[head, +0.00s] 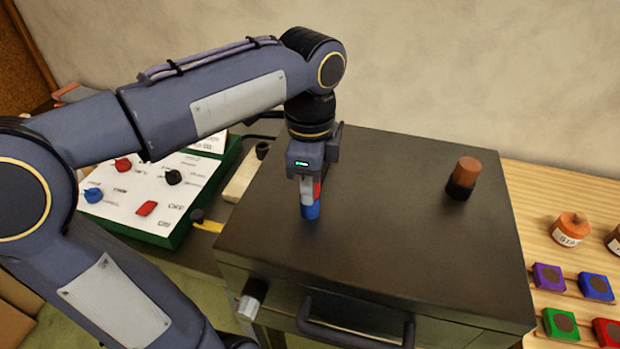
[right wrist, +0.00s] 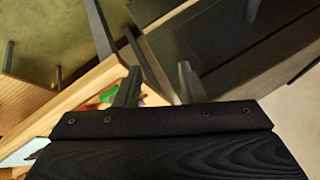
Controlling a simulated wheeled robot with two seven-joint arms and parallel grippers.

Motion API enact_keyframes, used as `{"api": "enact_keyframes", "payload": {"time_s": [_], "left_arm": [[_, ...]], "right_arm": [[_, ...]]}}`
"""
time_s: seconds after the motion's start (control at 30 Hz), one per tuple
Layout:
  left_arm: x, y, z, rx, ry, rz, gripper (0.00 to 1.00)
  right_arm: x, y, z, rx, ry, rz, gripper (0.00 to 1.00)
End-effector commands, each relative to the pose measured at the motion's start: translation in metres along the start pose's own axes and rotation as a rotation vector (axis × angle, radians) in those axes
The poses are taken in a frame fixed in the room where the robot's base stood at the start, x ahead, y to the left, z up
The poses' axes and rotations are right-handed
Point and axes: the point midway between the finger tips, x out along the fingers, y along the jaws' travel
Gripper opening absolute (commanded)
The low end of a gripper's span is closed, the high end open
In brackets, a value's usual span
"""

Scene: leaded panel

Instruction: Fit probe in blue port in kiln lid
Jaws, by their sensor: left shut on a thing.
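The kiln is a dark box with a flat black lid (head: 390,210) in the middle of the head view. My left gripper (head: 309,194) points down over the left part of the lid and is shut on the probe. A little red shows beside its fingers. A blue piece (head: 311,211) shows directly under the fingers, at the lid; I cannot tell whether it is the blue port or the probe's end, and the gripper hides most of the probe. My right gripper (right wrist: 158,78) shows in the right wrist view with its fingers apart and nothing seen between them.
A brown and black plug (head: 463,178) stands on the lid's right part. A green-edged panel with knobs (head: 150,193) lies to the left. On the wooden table (head: 535,200) at right are an orange-topped jar (head: 570,229) and several coloured blocks. A handle (head: 355,325) is on the kiln's front.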

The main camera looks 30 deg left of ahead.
Motion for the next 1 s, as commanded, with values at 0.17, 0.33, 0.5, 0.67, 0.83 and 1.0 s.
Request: {"api": "enact_keyframes", "payload": {"time_s": [0.17,0.33,0.5,0.67,0.83,1.0], "left_arm": [[0.0,0.0,0.0,0.0,0.0,0.0,0.05],[0.0,0.0,0.0,0.0,0.0,0.0,0.05],[0.0001,0.0,0.0,0.0,0.0,0.0,0.46],[0.0001,0.0,0.0,0.0,0.0,0.0,0.55],[-0.0001,0.0,0.0001,0.0,0.0,0.001,0.55],[-0.0081,0.0,-0.0001,0.0,0.0,0.0,0.55]], "right_arm": [[-0.0001,-0.0001,-0.0001,0.0,0.0,0.0,0.36],[-0.0001,0.0,-0.0001,0.0,0.0,0.0,0.36],[-0.0001,-0.0001,-0.0001,0.0,0.0,0.0,0.36],[-0.0001,0.0,-0.0001,0.0,0.0,0.0,0.36],[-0.0004,-0.0002,-0.0002,0.0,0.0,0.0,0.36],[-0.0068,-0.0031,-0.0034,0.0,0.0,0.0,0.36]]}}
